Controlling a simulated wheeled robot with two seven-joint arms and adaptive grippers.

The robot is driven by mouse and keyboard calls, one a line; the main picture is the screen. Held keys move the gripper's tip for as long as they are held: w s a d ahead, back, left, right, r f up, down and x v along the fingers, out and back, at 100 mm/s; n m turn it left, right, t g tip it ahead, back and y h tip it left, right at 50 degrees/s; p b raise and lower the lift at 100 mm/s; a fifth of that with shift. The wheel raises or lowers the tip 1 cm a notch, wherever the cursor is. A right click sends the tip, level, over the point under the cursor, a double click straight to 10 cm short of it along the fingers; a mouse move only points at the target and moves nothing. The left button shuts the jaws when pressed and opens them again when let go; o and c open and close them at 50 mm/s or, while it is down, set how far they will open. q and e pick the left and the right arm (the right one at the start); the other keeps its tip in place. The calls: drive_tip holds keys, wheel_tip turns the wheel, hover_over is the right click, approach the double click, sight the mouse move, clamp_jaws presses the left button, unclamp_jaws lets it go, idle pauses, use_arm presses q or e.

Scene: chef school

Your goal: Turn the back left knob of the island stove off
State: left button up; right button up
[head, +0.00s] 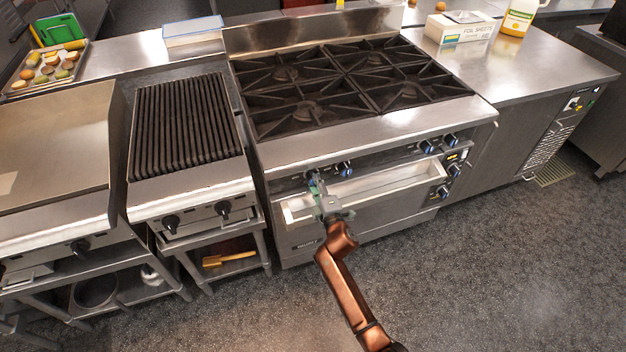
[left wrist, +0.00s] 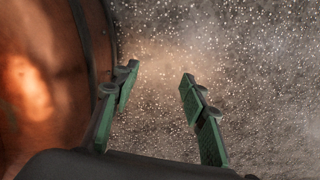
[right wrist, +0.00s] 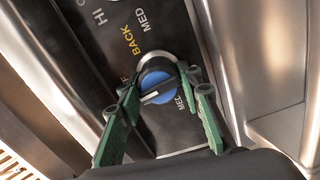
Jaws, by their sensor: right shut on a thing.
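The island stove (head: 330,140) has a row of blue-faced knobs on its front panel. My right gripper (head: 314,186) is at the left end of this row and covers the knob there in the head view. In the right wrist view the blue knob (right wrist: 156,88) sits between the green fingers of my right gripper (right wrist: 163,90), which are shut on its sides. The knob has a white pointer line, and the panel beside it reads BACK, HI and MED. An OFF label is partly hidden by a finger. My left gripper (left wrist: 158,82) is open and empty above the floor.
Another knob (head: 344,169) is just right of my right gripper, with more knobs further right. A protruding metal tray (head: 380,183) runs below the panel. A grill (head: 185,125) stands to the left and a counter (head: 520,65) to the right. The floor in front is clear.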

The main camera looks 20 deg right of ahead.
use_arm(q)
drive_tip(key=shift+s, duration=0.2)
use_arm(e)
drive_tip(key=shift+m, duration=0.6)
use_arm(q)
drive_tip(key=shift+s+a, duration=0.1)
drive_tip(key=shift+s, duration=0.4)
use_arm(e)
drive_tip(key=o, duration=1.1)
drive_tip(key=shift+o, duration=0.3)
use_arm(q)
drive_tip(key=shift+s, duration=0.15)
use_arm(e)
drive_tip(key=shift+s, duration=0.1)
drive_tip(key=s, duration=1.1)
drive_tip(key=shift+s+d, duration=0.2)
drive_tip(key=shift+s, duration=0.2)
